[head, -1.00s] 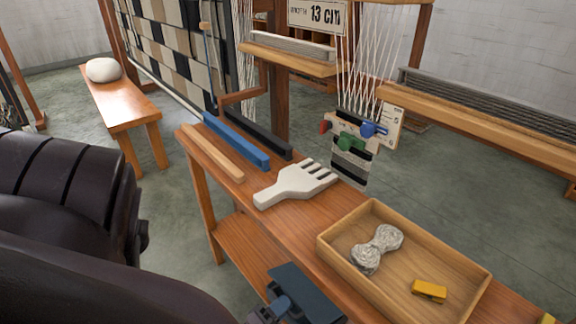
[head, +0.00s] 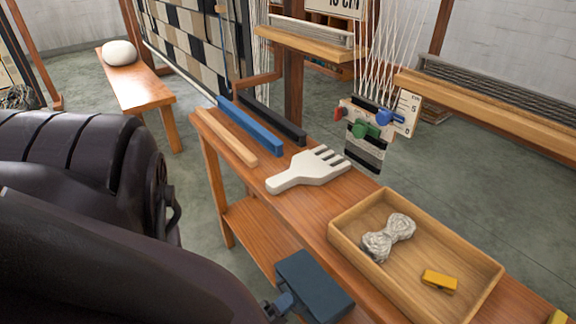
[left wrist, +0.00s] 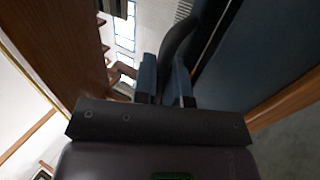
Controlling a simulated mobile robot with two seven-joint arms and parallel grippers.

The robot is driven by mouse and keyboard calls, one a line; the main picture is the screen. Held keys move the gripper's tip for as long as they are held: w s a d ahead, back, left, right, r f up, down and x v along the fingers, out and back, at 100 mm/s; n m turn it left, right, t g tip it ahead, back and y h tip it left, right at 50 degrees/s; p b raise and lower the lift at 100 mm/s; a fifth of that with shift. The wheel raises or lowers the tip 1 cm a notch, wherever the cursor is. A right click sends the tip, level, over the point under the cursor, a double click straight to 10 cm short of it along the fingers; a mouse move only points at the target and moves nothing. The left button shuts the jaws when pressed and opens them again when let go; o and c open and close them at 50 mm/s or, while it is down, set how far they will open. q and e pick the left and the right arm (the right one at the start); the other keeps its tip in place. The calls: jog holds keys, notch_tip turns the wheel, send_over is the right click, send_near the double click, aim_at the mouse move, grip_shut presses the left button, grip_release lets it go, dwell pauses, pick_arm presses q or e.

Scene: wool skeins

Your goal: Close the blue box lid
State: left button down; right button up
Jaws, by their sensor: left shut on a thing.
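The dark blue box (head: 314,284) shows at the bottom centre of the head view, low beside the wooden bench. Its flat top, which looks like the lid, is tilted. I cannot tell how far the lid stands open. My left gripper (head: 281,304) is at its left edge, mostly hidden by my arm. In the left wrist view its two blue-grey fingers (left wrist: 165,82) are shut on a narrow dark part, with a large dark blue panel (left wrist: 262,52) close on the right. My right gripper is not in view.
A wooden tray (head: 345,240) with a grey skein (head: 388,237) and a yellow block (head: 440,280) sits on the bench (head: 318,207). A white comb (head: 307,170) and several bars lie behind it. A loom stands beyond. Floor is clear at right.

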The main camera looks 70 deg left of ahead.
pick_arm(q)
jog(key=shift+w+f, duration=0.1)
jog(key=shift+f, duration=0.05)
dwell(0.4)
jog(key=c, duration=1.2)
grip_release()
